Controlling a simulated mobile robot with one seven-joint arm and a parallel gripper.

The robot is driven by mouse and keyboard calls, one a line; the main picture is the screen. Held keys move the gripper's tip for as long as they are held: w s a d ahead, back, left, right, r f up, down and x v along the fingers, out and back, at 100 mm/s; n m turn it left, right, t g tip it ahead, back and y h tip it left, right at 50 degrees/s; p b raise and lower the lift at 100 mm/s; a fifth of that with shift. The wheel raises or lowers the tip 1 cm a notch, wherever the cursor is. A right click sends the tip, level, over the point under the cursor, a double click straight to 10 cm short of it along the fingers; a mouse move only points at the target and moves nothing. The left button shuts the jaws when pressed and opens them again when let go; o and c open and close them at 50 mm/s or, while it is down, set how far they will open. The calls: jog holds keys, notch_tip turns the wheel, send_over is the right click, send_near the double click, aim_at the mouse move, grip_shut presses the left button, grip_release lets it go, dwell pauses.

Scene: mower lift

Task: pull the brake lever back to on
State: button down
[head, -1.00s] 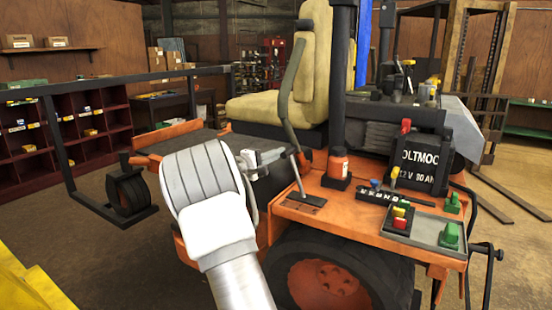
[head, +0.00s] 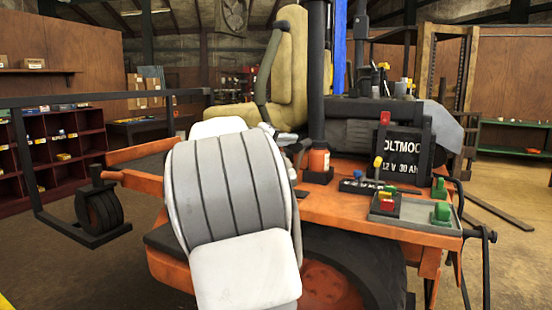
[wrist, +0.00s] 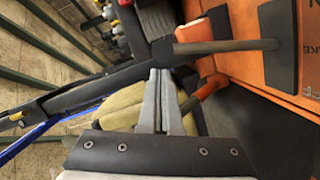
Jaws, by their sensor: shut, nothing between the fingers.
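The brake lever (wrist: 225,46) shows in the wrist view as a thin grey-brown rod. It rises from a dark slotted plate (wrist: 279,45) on the orange deck and reaches left across the picture. My gripper (wrist: 160,72) is shut and empty, with its two grey fingers together. Its tips lie just below the lever's free end, near a dark post; I cannot tell whether they touch.
The yellow seat (head: 288,65) is behind my arm.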

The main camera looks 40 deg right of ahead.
aim_at(302, 142)
jog(key=shift+s+d+f+m+y+b, duration=0.1)
jog(key=shift+s+d+m+b, duration=0.15)
jog(key=shift+s+b, duration=0.3)
jog(key=shift+s+d+f+m+y+b, duration=0.1)
jog(key=shift+s+d+m+b, duration=0.1)
jog(key=shift+s+m+b, duration=0.3)
jog(key=shift+s+d+f+m+y+b, duration=0.1)
jog(key=shift+s+d+m+b, duration=0.1)
jog(key=shift+s+b, duration=0.45)
jog(key=shift+w, duration=0.1)
